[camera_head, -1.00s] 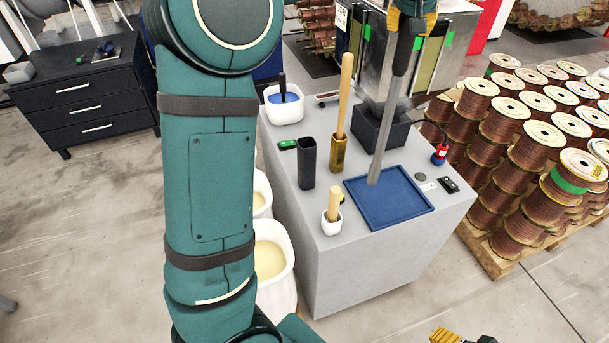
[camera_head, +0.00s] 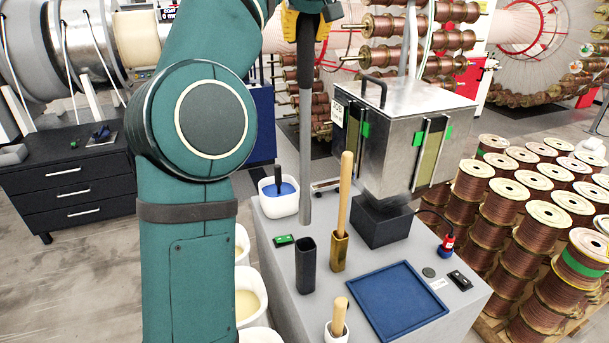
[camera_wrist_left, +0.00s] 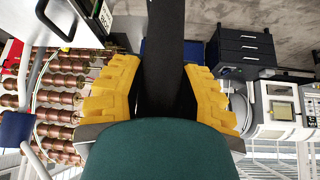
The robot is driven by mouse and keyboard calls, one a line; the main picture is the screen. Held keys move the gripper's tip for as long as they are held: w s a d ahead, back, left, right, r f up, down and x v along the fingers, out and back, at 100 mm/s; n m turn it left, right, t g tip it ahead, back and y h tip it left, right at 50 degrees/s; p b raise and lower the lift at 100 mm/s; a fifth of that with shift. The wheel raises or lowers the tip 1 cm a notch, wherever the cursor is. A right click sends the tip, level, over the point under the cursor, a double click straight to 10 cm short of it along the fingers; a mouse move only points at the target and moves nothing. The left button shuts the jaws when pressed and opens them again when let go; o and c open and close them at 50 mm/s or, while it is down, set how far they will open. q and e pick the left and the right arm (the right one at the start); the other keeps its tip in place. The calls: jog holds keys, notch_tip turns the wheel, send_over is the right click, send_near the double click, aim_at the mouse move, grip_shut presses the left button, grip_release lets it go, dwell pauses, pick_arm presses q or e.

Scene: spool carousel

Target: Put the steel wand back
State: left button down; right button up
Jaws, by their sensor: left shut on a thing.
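The steel wand (camera_head: 305,150) hangs upright, tip down, from my left gripper (camera_head: 304,16) at the top of the head view. The gripper is shut on the wand's black handle, which also shows between the yellow fingers in the left wrist view (camera_wrist_left: 163,70). The wand's lower tip appears just above the tall black square holder (camera_head: 306,268) on the grey bench. I see nothing standing in that holder; its inside is dark. The tip looks clear of the holder, but its depth is hard to judge. My right gripper is not in view.
Right beside the black holder, a brass holder (camera_head: 339,255) carries a tall wooden stick (camera_head: 345,195). A white tub (camera_head: 279,205) with blue contents stands behind. A blue tray (camera_head: 398,300), white cup (camera_head: 329,334) and steel box (camera_head: 400,125) are also on the grey bench (camera_head: 283,262).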

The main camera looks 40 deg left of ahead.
pick_arm(q)
jog(key=b, duration=0.6)
send_over(305, 157)
jog(key=w+a, duration=0.1)
notch_tip(305, 157, down, 12)
jog(key=shift+w+a+f, duration=0.1)
jog(key=shift+a+f, duration=0.05)
jog(key=shift+f, duration=0.1)
notch_tip(305, 157, down, 10)
jog(key=shift+w+r+b, duration=0.1)
jog(key=shift+r+b, duration=0.1)
jog(key=shift+b, duration=0.9)
jog(key=shift+f+b, duration=0.5)
jog(key=shift+f, duration=1.95)
jog(key=c, duration=0.7)
grip_release()
